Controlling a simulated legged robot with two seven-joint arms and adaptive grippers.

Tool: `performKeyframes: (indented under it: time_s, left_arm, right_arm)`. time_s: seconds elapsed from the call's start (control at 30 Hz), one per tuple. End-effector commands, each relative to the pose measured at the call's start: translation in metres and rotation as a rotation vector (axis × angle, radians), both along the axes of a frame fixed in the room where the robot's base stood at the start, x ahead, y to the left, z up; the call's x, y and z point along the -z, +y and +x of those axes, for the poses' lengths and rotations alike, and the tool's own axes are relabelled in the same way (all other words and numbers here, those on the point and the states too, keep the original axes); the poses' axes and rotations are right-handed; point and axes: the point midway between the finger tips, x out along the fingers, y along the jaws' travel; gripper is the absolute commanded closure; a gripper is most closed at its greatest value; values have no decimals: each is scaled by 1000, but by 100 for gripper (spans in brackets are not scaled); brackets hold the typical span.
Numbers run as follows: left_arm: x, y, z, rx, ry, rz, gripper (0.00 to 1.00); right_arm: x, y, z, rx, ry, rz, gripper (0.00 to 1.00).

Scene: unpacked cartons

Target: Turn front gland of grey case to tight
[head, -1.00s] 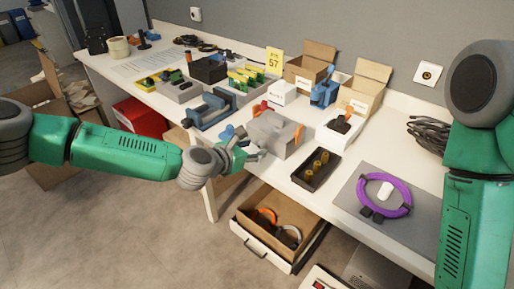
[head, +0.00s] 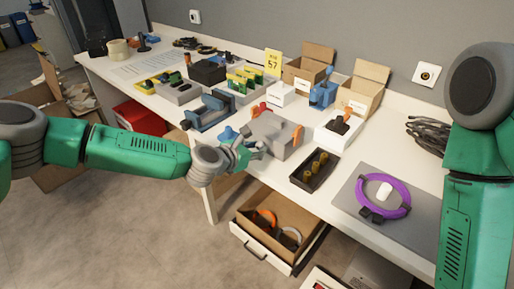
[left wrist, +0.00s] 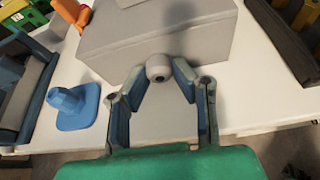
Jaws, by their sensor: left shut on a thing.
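The grey case (head: 277,130) stands on the white bench near its front edge, with orange parts at its sides. It also fills the top of the left wrist view (left wrist: 165,35). Its front gland (left wrist: 158,68) is a short, round grey fitting with a dark centre, sticking out of the case's front face. My left gripper (left wrist: 158,75) has its two fingers closed around the gland, one on each side. In the head view the left gripper (head: 254,152) is at the case's front face, and the gland is hidden there. My right arm shows at the right, but its gripper is out of view.
A blue part (head: 228,134) stands just left of the case, close to my gripper. A black tray (head: 315,170) with brass-coloured pieces is to the right. A purple ring (head: 384,197) lies on a grey mat.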

Motion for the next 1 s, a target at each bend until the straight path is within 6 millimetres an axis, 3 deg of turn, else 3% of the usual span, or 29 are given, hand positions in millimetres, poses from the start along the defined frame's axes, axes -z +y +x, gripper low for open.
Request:
performKeyframes:
  time_s: [0.47,1.0]
  left_arm:
    - [-4,-3,-1,4,-51,55,100]
    - [-3,-5,-2,4,-274,363,100]
  right_arm:
    - [3,0,0,-1,0,0,100]
    - [19,0,0,-1,0,0,100]
